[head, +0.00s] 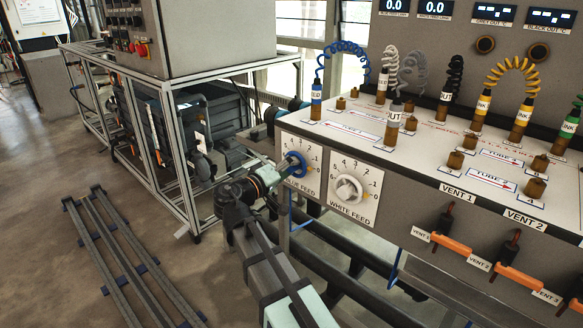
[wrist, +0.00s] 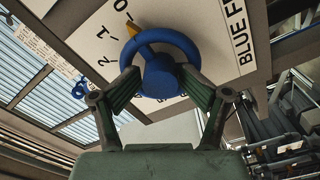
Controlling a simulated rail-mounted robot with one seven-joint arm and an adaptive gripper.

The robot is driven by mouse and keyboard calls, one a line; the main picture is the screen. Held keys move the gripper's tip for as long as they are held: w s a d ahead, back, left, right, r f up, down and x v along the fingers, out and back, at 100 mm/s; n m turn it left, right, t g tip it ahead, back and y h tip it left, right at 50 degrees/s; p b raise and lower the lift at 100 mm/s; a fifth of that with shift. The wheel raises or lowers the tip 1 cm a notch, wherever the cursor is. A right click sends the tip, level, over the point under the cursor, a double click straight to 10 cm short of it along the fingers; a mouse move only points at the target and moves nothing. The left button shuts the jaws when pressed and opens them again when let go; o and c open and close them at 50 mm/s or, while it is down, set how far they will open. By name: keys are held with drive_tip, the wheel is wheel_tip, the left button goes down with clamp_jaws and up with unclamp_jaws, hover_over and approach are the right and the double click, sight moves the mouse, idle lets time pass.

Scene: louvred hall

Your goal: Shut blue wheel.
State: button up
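The blue wheel (head: 297,165) sits on the BLUE FEED dial plate, left of the white knob. In the wrist view the wheel (wrist: 160,72) shows its round rim and thick hub. An orange mark (wrist: 133,30) shows at its rim by the low numbers. My gripper (head: 285,168) reaches the wheel from the left in the head view.
The white knob (head: 348,188) on the WHITE FEED plate is close on the right. Dark pipes (head: 345,235) run below the panel. A metal-framed rig (head: 185,130) stands behind on the left. Orange vent handles (head: 452,243) stick out farther right.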

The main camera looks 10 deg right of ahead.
drive_tip(key=shift+s, duration=0.1)
drive_tip(key=v, duration=0.7)
idle(0.4)
